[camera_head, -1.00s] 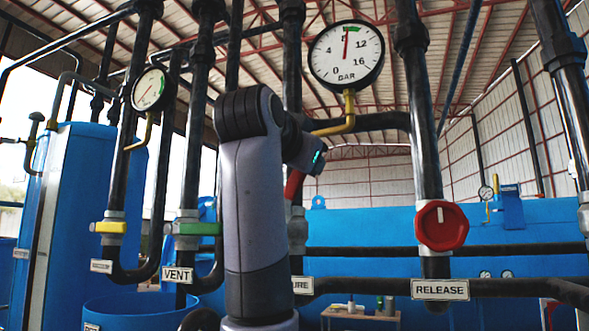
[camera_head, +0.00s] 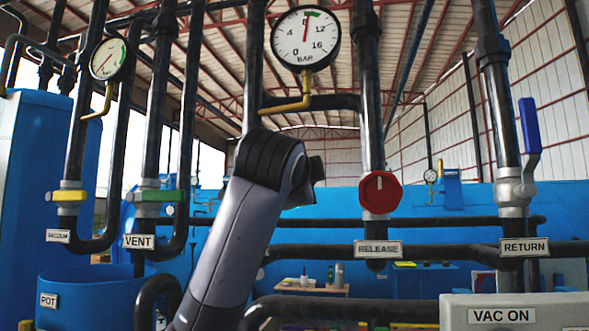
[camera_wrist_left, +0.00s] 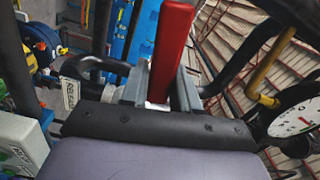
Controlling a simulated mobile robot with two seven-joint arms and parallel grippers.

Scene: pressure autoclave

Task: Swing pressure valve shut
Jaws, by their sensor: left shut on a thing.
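The red lever handle (camera_wrist_left: 172,45) of the pressure valve stands between the jaws of my left gripper (camera_wrist_left: 158,92) in the left wrist view. The gripper is shut on it. A partly readable white label (camera_wrist_left: 70,93) shows beside the left jaw, on the pipework. In the head view my left arm covers the valve, its handle and its label, and the gripper is hidden behind the arm. I cannot tell from there how far the handle is turned. The large BAR gauge (camera_head: 306,38) above has its needle near the top. My right gripper is not in view.
A red RELEASE knob (camera_head: 380,193) is on the pipe to the right. A blue-handled RETURN valve (camera_head: 530,125) and a grey VAC ON box (camera_head: 515,310) are farther right. The green VENT handle (camera_head: 160,195) and yellow handle (camera_head: 67,196) are left, above a blue pot (camera_head: 85,295).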

